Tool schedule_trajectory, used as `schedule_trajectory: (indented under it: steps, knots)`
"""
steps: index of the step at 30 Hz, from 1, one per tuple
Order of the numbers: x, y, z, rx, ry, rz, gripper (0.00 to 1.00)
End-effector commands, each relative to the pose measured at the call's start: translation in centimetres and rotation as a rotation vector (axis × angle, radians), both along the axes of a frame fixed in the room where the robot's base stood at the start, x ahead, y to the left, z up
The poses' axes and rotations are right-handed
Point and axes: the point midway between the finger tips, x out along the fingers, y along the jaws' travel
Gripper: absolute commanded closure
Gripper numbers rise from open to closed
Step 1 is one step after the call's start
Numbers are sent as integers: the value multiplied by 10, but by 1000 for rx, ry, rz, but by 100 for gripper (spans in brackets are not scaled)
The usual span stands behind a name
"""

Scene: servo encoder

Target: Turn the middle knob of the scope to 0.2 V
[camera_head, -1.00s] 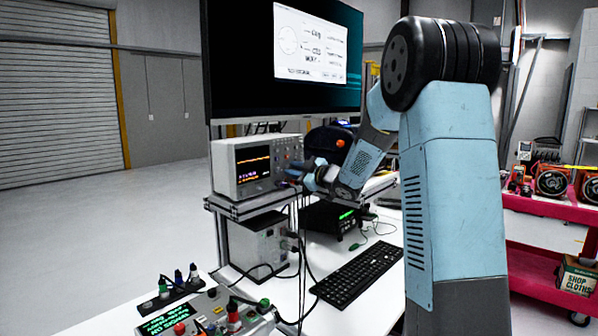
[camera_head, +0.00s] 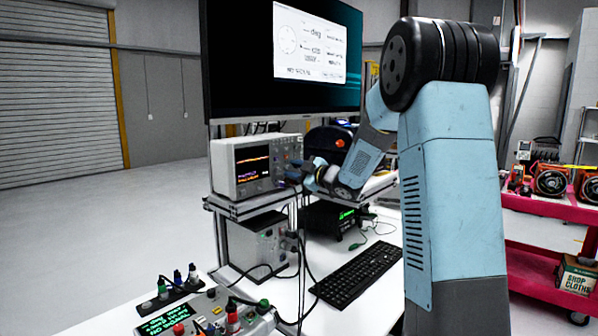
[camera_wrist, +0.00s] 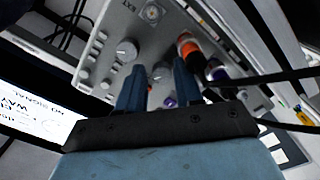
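The scope (camera_head: 232,165) is a light box with a lit dark screen, on a raised shelf above the bench. My gripper (camera_head: 292,172) is at the right part of its front panel, small and partly hidden in the head view. In the wrist view, my gripper (camera_wrist: 159,68) has two dark blue fingers spread apart, pointing at the panel. A round grey knob (camera_wrist: 161,72) shows between the fingertips, with a visible gap to each finger. I cannot tell whether either finger touches it. Another knob (camera_wrist: 127,50) is to the left. The knob's scale marks are too small to read.
Orange-banded plug (camera_wrist: 187,45) and cables sit just right of the fingers. A keyboard (camera_head: 357,276) lies on the white bench. A black box with a green display (camera_head: 345,216) sits below the shelf.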

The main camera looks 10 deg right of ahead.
Motion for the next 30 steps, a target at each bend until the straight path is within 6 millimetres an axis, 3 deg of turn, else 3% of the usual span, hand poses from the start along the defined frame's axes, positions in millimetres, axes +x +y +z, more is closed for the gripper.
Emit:
schedule_trajectory:
  steps: [11,30]
  knots:
    - [-10,-5,0,-2,1,1,65]
    - [-101,-67,-1,-1,0,1,65]
